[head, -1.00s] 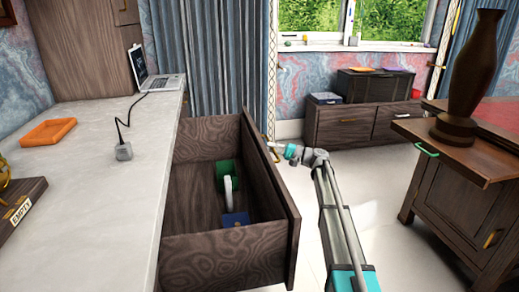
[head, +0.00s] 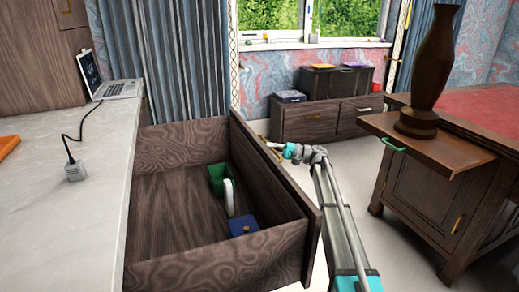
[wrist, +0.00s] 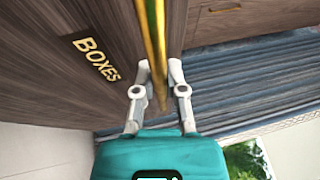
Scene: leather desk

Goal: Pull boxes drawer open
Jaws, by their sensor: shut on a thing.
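The boxes drawer (head: 170,260) is pulled well out from under the pale counter in the head view. Inside lie a green box (head: 217,180), a white rounded thing (head: 229,197) and a blue box (head: 243,226). In the wrist view the drawer front (wrist: 60,75) bears the gold word BOXES, with a long gold handle (wrist: 153,40) on it. My gripper (wrist: 157,90) is shut on this handle, one finger on each side. In the head view my gripper (head: 280,148) is at the outer face of the drawer front, where the handle is mostly hidden.
The counter (head: 80,210) at left carries a laptop (head: 115,88), a grey plug-like block (head: 75,171) and an orange tray (head: 8,146). A wooden cabinet (head: 425,190) with a brown vase (head: 428,70) stands at right. Pale floor (head: 370,190) lies between.

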